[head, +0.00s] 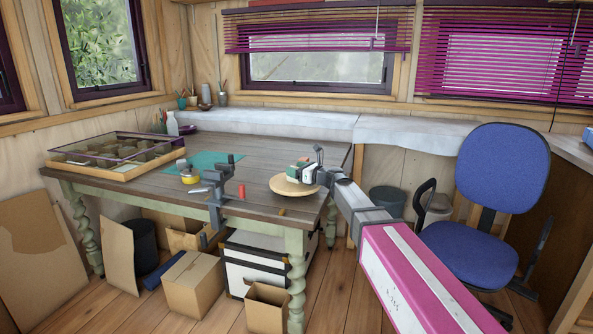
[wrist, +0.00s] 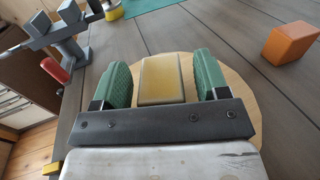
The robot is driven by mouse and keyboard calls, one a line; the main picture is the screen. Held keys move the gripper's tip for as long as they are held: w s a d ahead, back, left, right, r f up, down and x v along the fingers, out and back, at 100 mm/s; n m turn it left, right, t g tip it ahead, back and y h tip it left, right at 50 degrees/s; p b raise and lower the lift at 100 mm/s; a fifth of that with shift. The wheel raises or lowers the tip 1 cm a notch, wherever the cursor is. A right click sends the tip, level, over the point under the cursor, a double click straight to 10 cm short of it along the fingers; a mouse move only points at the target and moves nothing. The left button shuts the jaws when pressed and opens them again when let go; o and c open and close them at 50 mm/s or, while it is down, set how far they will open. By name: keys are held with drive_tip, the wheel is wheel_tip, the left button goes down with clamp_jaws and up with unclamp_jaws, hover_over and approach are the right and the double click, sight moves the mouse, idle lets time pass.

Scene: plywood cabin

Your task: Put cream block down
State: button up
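The cream block (wrist: 160,80) sits between my gripper's two green fingers in the wrist view, over the round wooden board. My gripper (wrist: 163,82) is open around it, with a narrow gap showing on each side of the block. The round wooden board (head: 287,188) lies on the table in the head view, and its pale rim (wrist: 247,115) shows around the fingers in the wrist view. In the head view my gripper (head: 300,172) is low over the board, and the block is mostly hidden by the fingers.
An orange block (wrist: 291,43) lies on the table right of the board in the wrist view. A grey clamp (head: 220,190) with a red handle stands at the table's front edge. A yellow tape roll (head: 190,178), teal mat (head: 215,162) and divided case (head: 115,155) are farther left.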

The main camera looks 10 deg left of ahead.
drive_tip(key=shift+d+r, duration=0.15)
drive_tip(key=shift+d, duration=0.05)
drive_tip(key=v, duration=1.1)
drive_tip(key=shift+s+d, duration=0.15)
drive_tip(key=shift+d, duration=0.15)
